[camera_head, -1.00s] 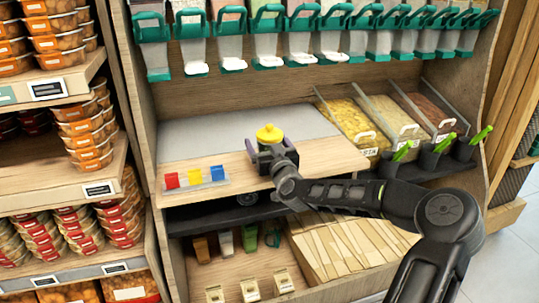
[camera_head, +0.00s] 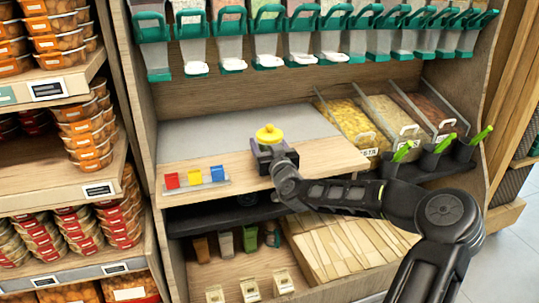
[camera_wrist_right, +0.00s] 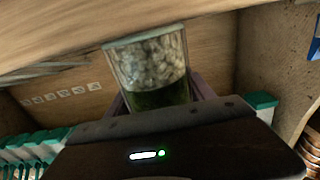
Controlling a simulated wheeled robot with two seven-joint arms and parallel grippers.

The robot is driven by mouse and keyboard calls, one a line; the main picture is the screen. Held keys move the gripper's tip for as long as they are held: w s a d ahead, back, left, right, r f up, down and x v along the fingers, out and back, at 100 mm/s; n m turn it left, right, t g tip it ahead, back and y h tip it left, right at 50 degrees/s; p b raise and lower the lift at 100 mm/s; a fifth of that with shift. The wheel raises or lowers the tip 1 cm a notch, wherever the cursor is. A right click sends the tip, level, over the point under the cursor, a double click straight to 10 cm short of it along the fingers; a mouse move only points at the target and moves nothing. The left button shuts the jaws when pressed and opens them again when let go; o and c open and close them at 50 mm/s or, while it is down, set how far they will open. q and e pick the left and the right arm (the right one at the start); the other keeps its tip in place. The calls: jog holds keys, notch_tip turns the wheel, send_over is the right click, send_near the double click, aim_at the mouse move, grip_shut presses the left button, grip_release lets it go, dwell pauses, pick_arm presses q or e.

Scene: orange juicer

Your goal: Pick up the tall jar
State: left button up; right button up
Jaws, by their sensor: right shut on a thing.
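The tall jar shows its yellow knobbed lid (camera_head: 269,134) above my right gripper (camera_head: 268,152) in the head view. My gripper and wrist hide most of its body there. In the right wrist view the jar's clear glass body (camera_wrist_right: 150,68), with pale lumps and a dark green part inside, sits between the fingers of my right gripper (camera_wrist_right: 155,92). That gripper is shut on the jar. I cannot tell whether the jar's base touches the wooden counter (camera_head: 325,154). My left gripper is out of view.
A small rack with red, yellow and blue blocks (camera_head: 195,180) stands left of the jar on the counter. Bins of dry food (camera_head: 350,122) stand to the right. Green-handled dispensers (camera_head: 265,40) hang above. A shelf with packets (camera_head: 226,243) is below.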

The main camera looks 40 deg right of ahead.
jog(key=shift+r, duration=0.1)
notch_tip(320, 180, up, 10)
jog(key=p, duration=0.2)
jog(key=shift+p, duration=0.4)
dwell(0.5)
jog(key=r+p+v, duration=0.3)
jog(key=p+v, duration=0.8)
jog(key=v, duration=0.1)
jog(key=shift+p, duration=0.3)
